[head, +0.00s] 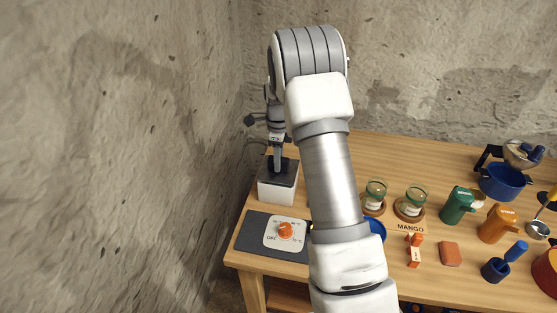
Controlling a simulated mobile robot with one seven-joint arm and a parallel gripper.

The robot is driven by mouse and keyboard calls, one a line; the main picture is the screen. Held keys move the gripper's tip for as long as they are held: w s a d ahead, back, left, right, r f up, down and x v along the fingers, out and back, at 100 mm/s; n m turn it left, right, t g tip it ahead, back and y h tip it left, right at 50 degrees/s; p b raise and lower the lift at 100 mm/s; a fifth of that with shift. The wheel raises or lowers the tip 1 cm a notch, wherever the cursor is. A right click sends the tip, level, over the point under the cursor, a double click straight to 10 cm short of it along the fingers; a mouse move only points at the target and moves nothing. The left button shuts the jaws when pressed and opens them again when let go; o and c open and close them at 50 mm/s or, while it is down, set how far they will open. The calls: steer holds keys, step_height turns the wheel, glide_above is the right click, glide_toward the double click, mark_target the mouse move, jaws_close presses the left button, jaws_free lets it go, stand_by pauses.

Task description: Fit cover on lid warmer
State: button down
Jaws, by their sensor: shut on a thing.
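The lid warmer (277,193) is a white box near the table's left back end, beside the wall. The dark cover (290,176) is at the top of the box, roughly level. My gripper (278,165) points down over it and is shut on the cover's upper part; its fingertips are small and partly hidden. I cannot tell from this view whether the cover is fully seated on the box or slightly above it.
A dark mat (252,234) with an orange dial (286,230) lies in front of the warmer. Two glass jars (375,192) stand right of my arm. Green (457,205) and orange (497,223) jugs and a blue pot (503,183) are farther right. My arm hides the table's middle.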

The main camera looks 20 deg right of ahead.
steer(key=shift+f+b, duration=0.35)
steer(key=shift+f, duration=0.25)
stand_by(0.3)
steer(key=c, duration=0.5)
jaws_free()
step_height(320, 180, up, 17)
steer(key=shift+r+p, duration=0.2)
steer(key=shift+p, duration=0.35)
steer(key=shift+r, duration=0.1)
